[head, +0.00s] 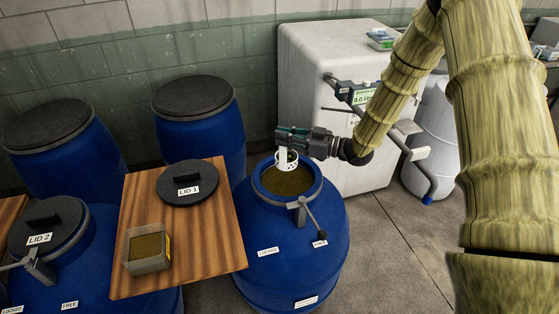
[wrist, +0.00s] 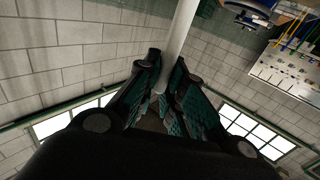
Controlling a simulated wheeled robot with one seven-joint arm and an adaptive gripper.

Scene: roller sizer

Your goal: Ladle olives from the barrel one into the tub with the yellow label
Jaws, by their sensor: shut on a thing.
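My gripper (head: 294,137) is shut on the white handle of a ladle, which also shows in the wrist view (wrist: 183,35). The ladle's white perforated cup (head: 286,160) hangs over the open mouth of a blue barrel (head: 290,250). Dark olive-green contents (head: 288,180) fill the barrel's mouth. I cannot tell whether the cup touches them; something greenish shows in it. The lid marked LID 1 (head: 188,182) lies on a wooden board left of the barrel. A clear tub (head: 148,250) with a yellow label edge stands on the board, with olive-green contents.
A clamp lever (head: 308,215) juts from the open barrel's rim. A barrel with LID 2 (head: 45,222) stands at the left, with more closed blue barrels (head: 200,125) behind. The wooden board (head: 215,250) has bare room right of the tub. A white cabinet (head: 315,75) stands behind.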

